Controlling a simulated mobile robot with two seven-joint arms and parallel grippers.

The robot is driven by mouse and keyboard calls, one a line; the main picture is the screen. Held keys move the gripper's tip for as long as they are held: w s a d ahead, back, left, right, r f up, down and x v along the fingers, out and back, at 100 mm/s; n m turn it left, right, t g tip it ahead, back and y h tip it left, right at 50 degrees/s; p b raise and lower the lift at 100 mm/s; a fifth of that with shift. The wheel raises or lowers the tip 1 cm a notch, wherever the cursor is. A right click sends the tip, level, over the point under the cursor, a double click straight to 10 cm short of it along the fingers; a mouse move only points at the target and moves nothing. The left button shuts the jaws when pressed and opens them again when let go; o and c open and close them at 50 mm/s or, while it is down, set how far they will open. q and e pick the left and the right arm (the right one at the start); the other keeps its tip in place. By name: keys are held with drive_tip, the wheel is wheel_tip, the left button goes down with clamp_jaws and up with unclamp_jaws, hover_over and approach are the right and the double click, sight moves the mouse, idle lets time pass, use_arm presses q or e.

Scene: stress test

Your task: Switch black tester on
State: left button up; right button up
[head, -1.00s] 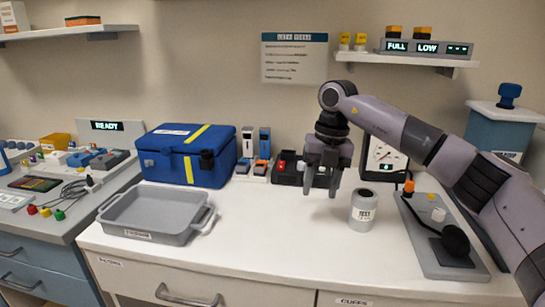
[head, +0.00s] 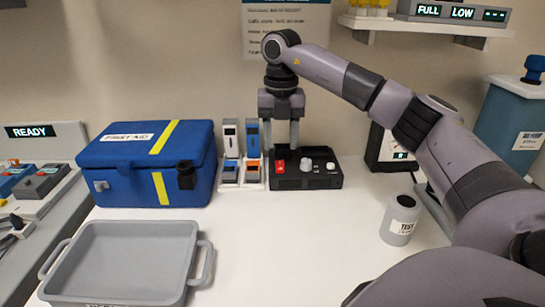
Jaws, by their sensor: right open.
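The black tester (head: 305,181) sits on the white counter against the back wall. It is a low black box with a red part (head: 279,166) at its left, a pale knob (head: 306,164) in the middle and a small white piece at its right. My right gripper (head: 281,148) is open and points down above the left rear of the tester, with its two fingers apart and nothing between them. I cannot tell whether the fingertips touch the tester. My left gripper is not in view.
A grey tray (head: 105,245) lies at front left. The counter's middle is clear.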

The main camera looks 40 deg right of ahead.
sight(280, 170)
wheel_tip(280, 170, down, 6)
drive_tip(key=shift+s+f, duration=0.15)
idle(0.3)
clamp_jaws()
